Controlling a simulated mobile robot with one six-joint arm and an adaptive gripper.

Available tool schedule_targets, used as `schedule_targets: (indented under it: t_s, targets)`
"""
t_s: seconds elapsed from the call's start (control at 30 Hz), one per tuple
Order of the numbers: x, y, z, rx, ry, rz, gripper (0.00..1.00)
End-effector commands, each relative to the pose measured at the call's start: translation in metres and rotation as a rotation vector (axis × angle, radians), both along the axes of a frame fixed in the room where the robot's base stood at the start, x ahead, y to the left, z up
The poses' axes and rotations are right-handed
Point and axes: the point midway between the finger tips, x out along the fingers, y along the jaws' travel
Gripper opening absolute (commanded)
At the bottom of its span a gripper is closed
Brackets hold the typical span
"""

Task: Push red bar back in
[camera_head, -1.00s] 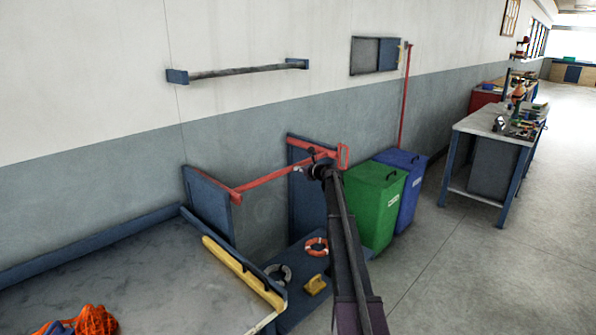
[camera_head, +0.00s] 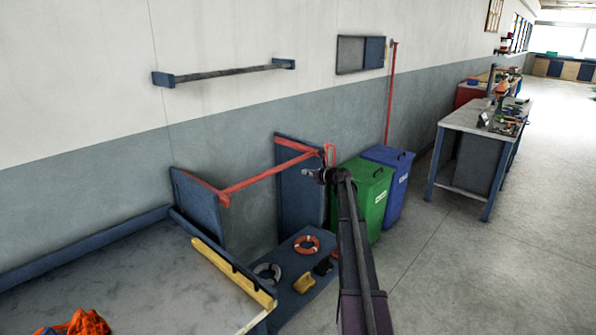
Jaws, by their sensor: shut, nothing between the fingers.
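The red bar (camera_head: 268,173) runs between two upright blue panels, the near one (camera_head: 196,200) and the far one (camera_head: 299,205). A red handle (camera_head: 330,155) stands out at its right end, past the far panel. My gripper (camera_head: 307,172) is shut and empty. In the picture it lies over the far panel, just below and left of the handle. I cannot tell whether it touches the bar or the panel. My arm hides part of the far panel's right edge.
Green (camera_head: 361,190) and blue bins (camera_head: 397,170) stand right of my arm. A low blue platform (camera_head: 285,290) holds ring buoys and small yellow and dark items. A grey-topped table (camera_head: 150,285) with a yellow edge bar is at left.

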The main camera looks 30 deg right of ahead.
Motion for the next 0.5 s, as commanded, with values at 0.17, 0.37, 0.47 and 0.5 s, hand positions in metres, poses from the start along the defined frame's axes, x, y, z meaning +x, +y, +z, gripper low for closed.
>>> schedule_targets:
  t_s: [0.17, 0.37, 0.47, 0.5]
  targets:
    - [-0.0115, -0.0035, 0.0027, 0.000, 0.000, 0.000, 0.00]
    - [-0.0128, -0.0039, 0.0027, 0.000, 0.000, 0.001, 0.00]
    - [-0.0125, -0.0035, 0.0027, 0.000, 0.000, 0.001, 0.00]
    - [-0.0123, -0.0035, 0.0026, 0.000, 0.000, 0.001, 0.00]
